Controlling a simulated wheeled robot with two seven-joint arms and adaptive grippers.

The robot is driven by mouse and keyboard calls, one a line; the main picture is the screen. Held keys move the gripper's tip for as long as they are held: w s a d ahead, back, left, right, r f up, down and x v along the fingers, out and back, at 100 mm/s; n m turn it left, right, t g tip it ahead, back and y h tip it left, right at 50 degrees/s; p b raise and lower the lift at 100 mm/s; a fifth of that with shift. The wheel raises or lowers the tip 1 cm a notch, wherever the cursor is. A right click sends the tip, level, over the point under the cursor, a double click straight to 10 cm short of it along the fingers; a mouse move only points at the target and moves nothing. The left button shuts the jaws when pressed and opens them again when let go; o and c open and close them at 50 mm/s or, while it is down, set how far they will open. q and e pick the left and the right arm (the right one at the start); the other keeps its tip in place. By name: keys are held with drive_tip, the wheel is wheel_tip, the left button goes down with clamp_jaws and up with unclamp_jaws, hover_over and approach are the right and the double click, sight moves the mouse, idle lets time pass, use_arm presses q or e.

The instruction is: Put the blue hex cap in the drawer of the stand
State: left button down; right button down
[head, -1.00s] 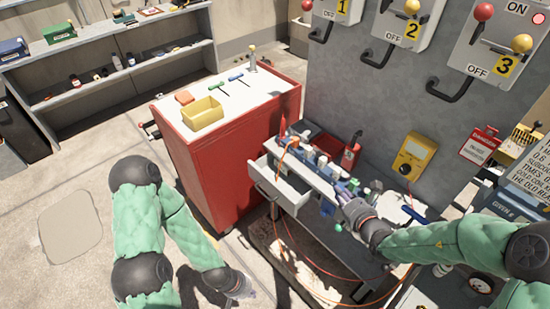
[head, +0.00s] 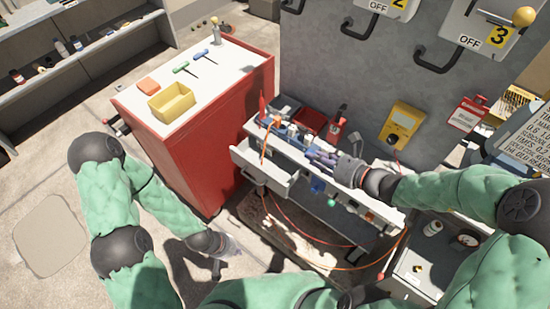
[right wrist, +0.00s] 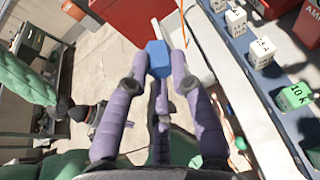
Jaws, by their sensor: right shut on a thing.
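The blue hex cap (right wrist: 157,60) is held between the purple fingertips of my right gripper (right wrist: 158,75) in the right wrist view. In the head view my right gripper (head: 316,159) is over the stand (head: 350,195), right of its drawer; the cap is hard to make out there. The drawer (head: 262,172) is pulled open at the stand's left end, with a light grey front and handle. I cannot clearly see its inside. My left gripper (head: 230,248) hangs low over the floor, left of the stand; its fingers are too small to read.
A red cabinet (head: 205,150) with a yellow bin (head: 171,101) on top stands left of the stand. Small labelled blocks, including a green one (right wrist: 294,96), line the stand. A grey panel (head: 340,75) rises behind. An orange cable (head: 335,267) hangs below.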

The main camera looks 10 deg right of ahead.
drive_tip(key=shift+s+d+n+y, duration=0.1)
drive_tip(key=shift+s+n+y, duration=0.25)
drive_tip(key=shift+s, duration=0.4)
drive_tip(key=w+a+f+b, duration=0.5)
drive_tip(key=w+f+b, duration=0.3)
drive_tip(key=w+f, duration=0.4)
drive_tip(key=shift+w+f+g, duration=0.3)
drive_tip(key=shift+w+f, duration=0.05)
drive_tip(key=shift+f, duration=0.15)
